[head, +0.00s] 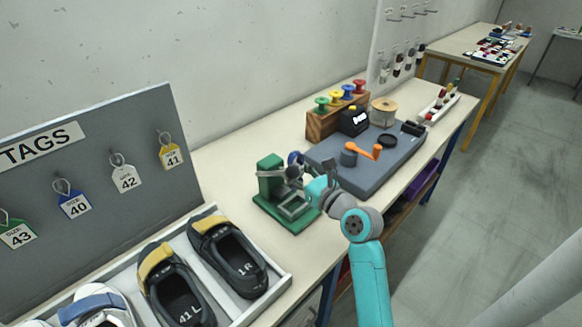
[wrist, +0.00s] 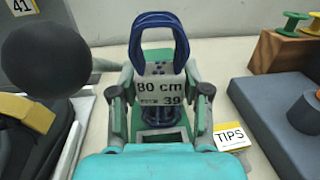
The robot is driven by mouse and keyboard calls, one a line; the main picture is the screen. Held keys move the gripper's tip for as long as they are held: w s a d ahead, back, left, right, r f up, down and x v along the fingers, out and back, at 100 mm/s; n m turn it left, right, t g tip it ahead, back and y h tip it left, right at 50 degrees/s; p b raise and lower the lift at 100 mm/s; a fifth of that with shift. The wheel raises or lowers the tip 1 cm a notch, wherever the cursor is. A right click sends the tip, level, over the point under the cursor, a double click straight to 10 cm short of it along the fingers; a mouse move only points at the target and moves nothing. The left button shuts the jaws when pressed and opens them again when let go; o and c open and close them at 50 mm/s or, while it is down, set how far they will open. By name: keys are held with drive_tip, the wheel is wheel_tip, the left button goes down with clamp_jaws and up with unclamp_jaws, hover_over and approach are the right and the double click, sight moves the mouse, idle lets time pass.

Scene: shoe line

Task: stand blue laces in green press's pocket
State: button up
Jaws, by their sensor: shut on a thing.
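The blue laces (wrist: 160,22) are an upright looped bundle with a white band printed "80 cm" and "39". My gripper (wrist: 160,95) is shut on the bundle at the band, with a finger on either side. In the head view, a bit of the blue laces (head: 293,158) shows above my gripper (head: 297,176). The green press (head: 268,182) stands on the bench, and my gripper is over it. In the wrist view, green press parts (wrist: 100,78) show behind the fingers.
A dark ball (wrist: 50,57) is close at left in the wrist view. A "TIPS" card (wrist: 230,137) lies right of my gripper. A grey board (head: 365,168) with an orange crank is right of the press. A shoe tray (head: 278,292) is at front left.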

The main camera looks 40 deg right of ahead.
drive_tip(key=shift+f, duration=4.2)
drive_tip(key=o, duration=1.1)
drive_tip(key=shift+c, duration=0.2)
drive_tip(key=s, duration=0.8)
drive_tip(key=s+a, duration=0.1)
drive_tip(key=s, duration=0.3)
drive_tip(key=shift+s, duration=0.1)
